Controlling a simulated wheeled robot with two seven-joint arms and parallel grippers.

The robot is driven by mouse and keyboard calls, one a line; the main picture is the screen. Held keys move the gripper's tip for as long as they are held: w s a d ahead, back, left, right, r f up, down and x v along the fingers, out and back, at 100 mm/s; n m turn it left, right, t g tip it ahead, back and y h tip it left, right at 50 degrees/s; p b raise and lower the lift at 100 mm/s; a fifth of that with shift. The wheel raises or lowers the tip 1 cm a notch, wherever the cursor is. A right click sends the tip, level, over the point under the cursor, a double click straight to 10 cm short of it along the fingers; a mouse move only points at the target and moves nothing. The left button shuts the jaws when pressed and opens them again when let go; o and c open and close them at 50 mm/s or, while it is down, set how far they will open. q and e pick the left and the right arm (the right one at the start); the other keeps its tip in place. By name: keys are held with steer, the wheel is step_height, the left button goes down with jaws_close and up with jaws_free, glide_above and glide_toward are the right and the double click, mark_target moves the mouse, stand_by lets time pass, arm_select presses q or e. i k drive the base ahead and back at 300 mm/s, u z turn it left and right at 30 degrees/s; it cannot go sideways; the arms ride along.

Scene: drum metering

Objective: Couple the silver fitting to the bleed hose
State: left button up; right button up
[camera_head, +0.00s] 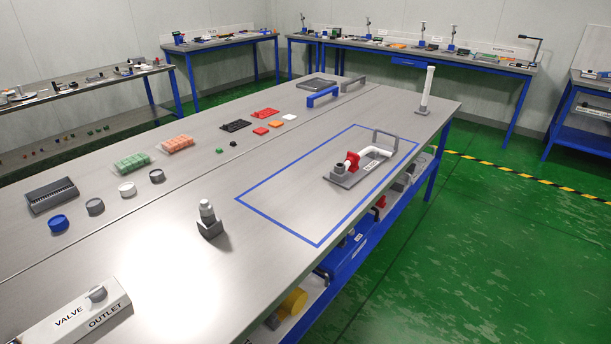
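Neither of my grippers is in view. A pale grey, stepped cylindrical piece (207,211) stands upright in a dark grey block (210,229) on the near table; it may be the silver fitting, but I cannot tell for sure. A grey plate (343,180) inside the blue taped rectangle carries a white bent pipe (372,158), a red valve part (351,163) and a grey handle. A white tube (427,88) stands upright on a base at the table's far right corner. I cannot tell which of these, if any, is the bleed hose.
A box labelled VALVE OUTLET (88,312) with a grey knob sits at the near left. Rings, green and orange part trays, coloured blocks and a blue handle (322,96) line the table's left side. Most of the blue taped rectangle (277,222) is bare. Other benches stand behind.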

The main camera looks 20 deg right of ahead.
mark_target(205, 208)
steer(key=z, duration=1.9)
steer(key=i, duration=1.65)
steer(key=u, duration=2.9)
